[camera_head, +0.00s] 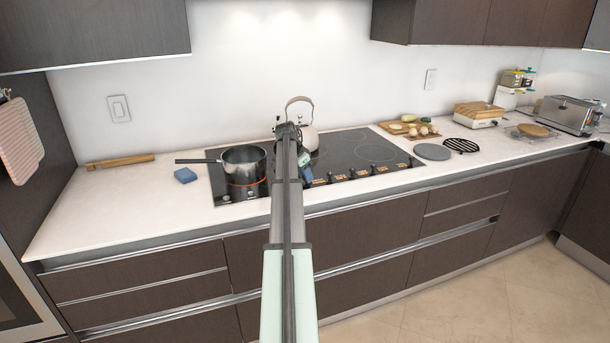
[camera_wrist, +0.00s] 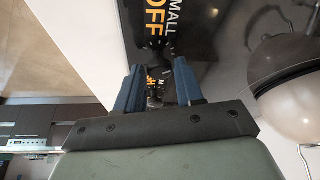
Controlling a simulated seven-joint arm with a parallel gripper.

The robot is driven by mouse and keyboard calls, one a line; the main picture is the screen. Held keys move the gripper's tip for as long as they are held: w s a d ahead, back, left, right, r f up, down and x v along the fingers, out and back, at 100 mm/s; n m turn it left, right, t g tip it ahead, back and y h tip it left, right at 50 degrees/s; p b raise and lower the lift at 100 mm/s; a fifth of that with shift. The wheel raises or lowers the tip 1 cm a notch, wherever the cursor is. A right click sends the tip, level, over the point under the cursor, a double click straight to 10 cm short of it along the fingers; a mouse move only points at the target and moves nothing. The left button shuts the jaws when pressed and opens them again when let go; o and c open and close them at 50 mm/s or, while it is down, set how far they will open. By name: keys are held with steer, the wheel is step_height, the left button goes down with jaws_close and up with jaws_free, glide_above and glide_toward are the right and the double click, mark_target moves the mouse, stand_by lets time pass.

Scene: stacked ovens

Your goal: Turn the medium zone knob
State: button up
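The black glass cooktop (camera_head: 330,150) has a row of small dark knobs along its front edge, with orange and white labels. In the wrist view, a dark knob (camera_wrist: 154,52) shows just beyond my fingertips, by the printed words "SMALL" and "OFF". More dark knob parts and a partly hidden label show between the fingers. The label of the medium zone knob cannot be read. My gripper (camera_wrist: 158,68) has its two blue fingers apart, pointing at the knob row. In the head view my gripper (camera_head: 306,178) is low over the cooktop's front edge, partly hidden by my arm.
A kettle (camera_head: 308,138) stands behind my gripper and shows close by on the right in the wrist view (camera_wrist: 292,98). A pot (camera_head: 244,160) sits on a red-glowing burner at left. A blue sponge (camera_head: 185,175) lies on the counter. The cooktop's right part is clear.

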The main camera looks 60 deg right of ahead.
steer(key=o, duration=0.3)
steer(key=v, duration=1.3)
steer(key=shift+a+r, duration=0.2)
steer(key=shift+r, duration=0.15)
steer(key=shift+w, duration=0.1)
